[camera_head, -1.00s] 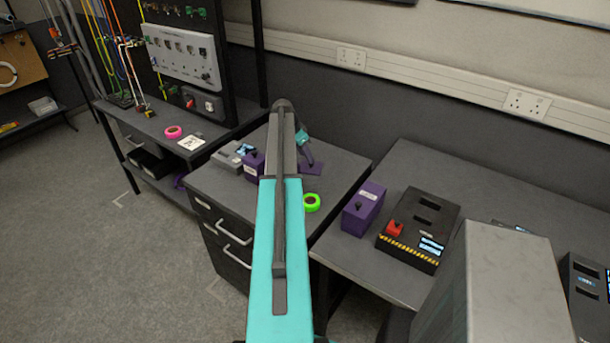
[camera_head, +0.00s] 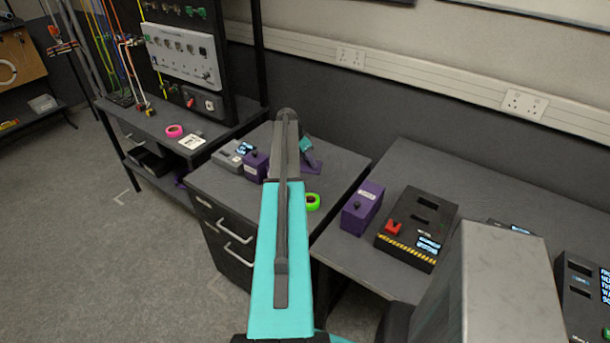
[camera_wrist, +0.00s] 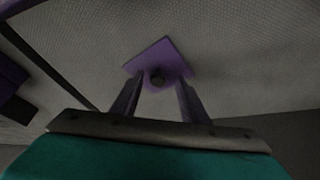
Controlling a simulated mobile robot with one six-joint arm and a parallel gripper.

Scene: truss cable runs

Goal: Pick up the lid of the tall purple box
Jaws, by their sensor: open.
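A square purple lid (camera_wrist: 170,58) with a dark round knob (camera_wrist: 157,78) lies below my gripper (camera_wrist: 160,92) in the wrist view. My gripper is open, one finger on each side of the knob's near side; whether they touch it I cannot tell. In the head view part of a flat purple piece (camera_head: 314,166) shows beside my wrist on the cabinet top, mostly hidden by my arm. I cannot tell which is the tall one.
A green tape ring (camera_head: 313,201) and a grey device (camera_head: 230,154) are on the cabinet top (camera_head: 215,182). A black device with a red switch (camera_head: 420,225) stands on the right desk. A pink ring (camera_head: 174,131) lies on the left bench.

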